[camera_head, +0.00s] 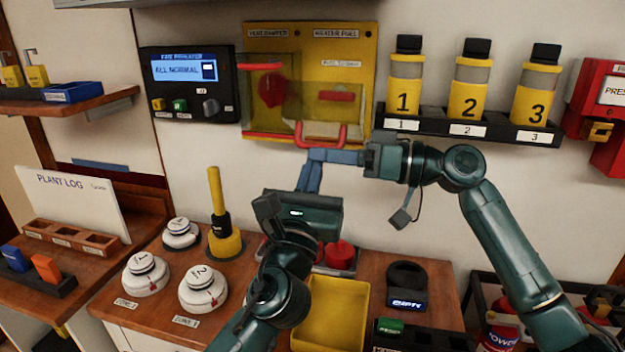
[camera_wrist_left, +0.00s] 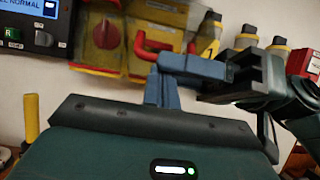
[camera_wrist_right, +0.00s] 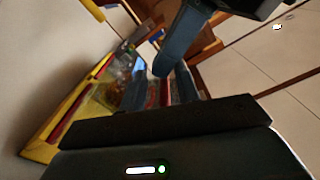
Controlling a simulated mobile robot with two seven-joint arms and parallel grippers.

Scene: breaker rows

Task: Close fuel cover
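The yellow fuel panel (camera_head: 310,32) hangs on the wall with two clear covers. The left cover (camera_head: 283,75) lies in front of a red knob (camera_head: 271,91) and has a red handle (camera_head: 259,66). The right cover's red U-shaped handle (camera_head: 321,142) is low on the panel; it also shows in the left wrist view (camera_wrist_left: 150,47). My right gripper (camera_head: 308,155) points left just below that handle; contact is unclear. Its fingers look apart in the right wrist view (camera_wrist_right: 153,92). My left gripper (camera_head: 308,165) points up beneath the right one, its fingers close together.
A display box (camera_head: 190,84) reads "ALL NORMAL" left of the panel. Several numbered yellow bottles sit in a rack (camera_head: 465,128) to the right. Below are a yellow tray (camera_head: 332,315), white round pieces (camera_head: 145,274) and a yellow post (camera_head: 215,190) on the counter.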

